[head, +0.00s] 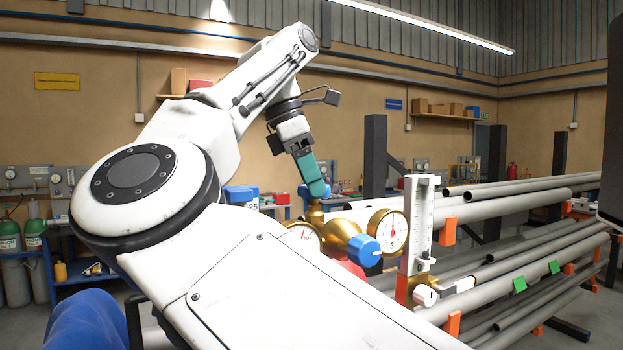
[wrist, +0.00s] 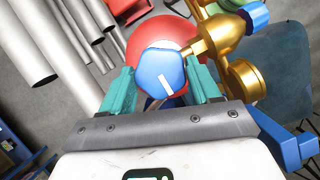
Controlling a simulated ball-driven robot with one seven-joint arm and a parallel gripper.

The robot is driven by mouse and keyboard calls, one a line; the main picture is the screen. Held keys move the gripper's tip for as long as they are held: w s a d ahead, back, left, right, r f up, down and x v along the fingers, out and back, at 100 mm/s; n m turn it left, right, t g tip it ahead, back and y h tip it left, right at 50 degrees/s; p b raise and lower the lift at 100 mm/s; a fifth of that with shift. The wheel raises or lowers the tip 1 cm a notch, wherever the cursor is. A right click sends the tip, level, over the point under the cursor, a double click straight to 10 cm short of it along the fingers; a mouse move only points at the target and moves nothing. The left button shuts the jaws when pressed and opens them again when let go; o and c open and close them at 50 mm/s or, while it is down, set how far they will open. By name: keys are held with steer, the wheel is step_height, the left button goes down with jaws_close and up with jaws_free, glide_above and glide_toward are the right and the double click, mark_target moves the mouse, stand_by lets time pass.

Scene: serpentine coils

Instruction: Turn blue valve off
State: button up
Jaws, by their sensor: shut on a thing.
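The blue valve knob (wrist: 160,72) is round with a white line on its face. In the wrist view it sits over a rounded red body, between the teal fingers of my gripper (wrist: 160,85), which is shut on it.
A white flow meter (head: 418,225) stands right of the gauges. Long grey pipes (head: 530,196) lie on a rack at the right. A red body (head: 349,267) shows below the regulator. Benches and gas cylinders (head: 32,235) stand along the left wall.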

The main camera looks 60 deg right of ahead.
steer(key=shift+m, duration=0.4)
steer(key=o, duration=1.1)
steer(key=shift+c, duration=0.2)
steer(key=shift+r, duration=0.1)
steer(key=shift+w+a+r, duration=0.1)
steer(key=shift+w+r, duration=0.15)
steer(key=shift+r, duration=0.25)
steer(key=w+a, duration=0.6)
steer(key=w, duration=0.4)
steer(key=shift+w, duration=0.25)
